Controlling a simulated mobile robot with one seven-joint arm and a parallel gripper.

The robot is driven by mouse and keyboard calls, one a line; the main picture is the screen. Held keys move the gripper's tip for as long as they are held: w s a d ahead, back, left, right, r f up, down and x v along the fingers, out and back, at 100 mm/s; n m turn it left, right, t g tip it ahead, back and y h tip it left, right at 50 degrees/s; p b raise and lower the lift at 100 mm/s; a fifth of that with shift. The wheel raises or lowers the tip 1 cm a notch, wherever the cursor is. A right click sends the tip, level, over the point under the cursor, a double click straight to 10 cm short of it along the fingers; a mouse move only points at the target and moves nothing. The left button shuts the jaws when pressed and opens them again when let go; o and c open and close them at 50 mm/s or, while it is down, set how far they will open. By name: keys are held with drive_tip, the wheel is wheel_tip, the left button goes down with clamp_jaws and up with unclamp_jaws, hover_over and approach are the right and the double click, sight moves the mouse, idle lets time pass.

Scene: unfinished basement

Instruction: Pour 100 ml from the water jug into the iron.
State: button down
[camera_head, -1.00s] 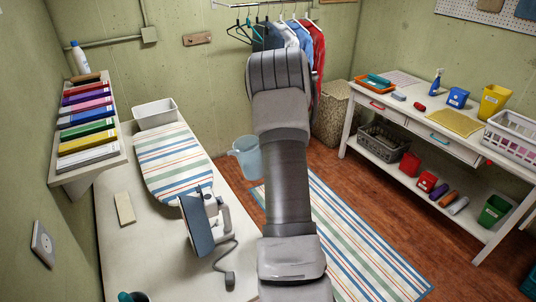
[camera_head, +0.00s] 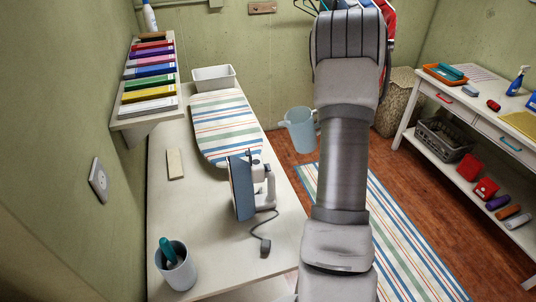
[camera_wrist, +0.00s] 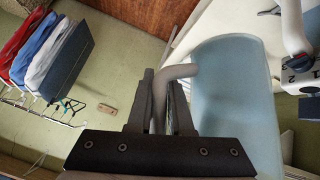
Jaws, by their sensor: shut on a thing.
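The water jug (camera_head: 300,132), pale blue, hangs upright off the table's right side in the head view. In the wrist view the jug (camera_wrist: 236,95) fills the middle right, and my gripper (camera_wrist: 164,84) is shut on its grey handle. My own arm hides the gripper in the head view. The iron (camera_head: 242,188), with a blue-grey soleplate and a light body, stands on its heel on the white table, left of the jug and apart from it. Part of the iron (camera_wrist: 294,38) shows at the wrist view's upper right. The water level is not clear.
A striped ironing board (camera_head: 226,125) lies behind the iron, with a white bin (camera_head: 214,84) beyond it. The iron's cord (camera_head: 265,240) trails forward. A grey cup (camera_head: 176,276) stands at the table's front left. A wall shelf (camera_head: 150,113) with books overhangs the left side.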

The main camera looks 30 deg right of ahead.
drive_tip(key=shift+a+r+b, duration=0.1)
drive_tip(key=shift+a+b, duration=0.05)
drive_tip(key=shift+b, duration=0.25)
drive_tip(key=shift+a+r+n+h+b, duration=0.2)
drive_tip(key=shift+a+n+h+b, duration=0.15)
drive_tip(key=shift+h+b, duration=0.2)
drive_tip(key=shift+w+a+f+n+h+b, duration=0.15)
drive_tip(key=shift+a+h+b, duration=0.3)
drive_tip(key=shift+b, duration=0.9)
drive_tip(key=shift+w+a+f+n+h+b, duration=0.1)
drive_tip(key=shift+a+n+h+b, duration=0.3)
drive_tip(key=shift+b, duration=0.9)
drive_tip(key=shift+a+r, duration=0.15)
drive_tip(key=shift+a, duration=0.1)
drive_tip(key=shift+w+a+b, duration=0.1)
drive_tip(key=shift+a+b, duration=0.1)
drive_tip(key=shift+b, duration=0.6)
drive_tip(key=shift+w+a+n+h+b, duration=0.15)
drive_tip(key=shift+a+h+b, duration=0.4)
drive_tip(key=shift+b, duration=0.95)
drive_tip(key=shift+w+a+n+h+b, duration=0.15)
drive_tip(key=shift+a+h+b, duration=0.4)
drive_tip(key=shift+b, duration=0.9)
drive_tip(key=shift+s+a+f+n+h+b, duration=0.1)
drive_tip(key=shift+a+f+n+h+b, duration=0.25)
drive_tip(key=shift+b, duration=1.9)
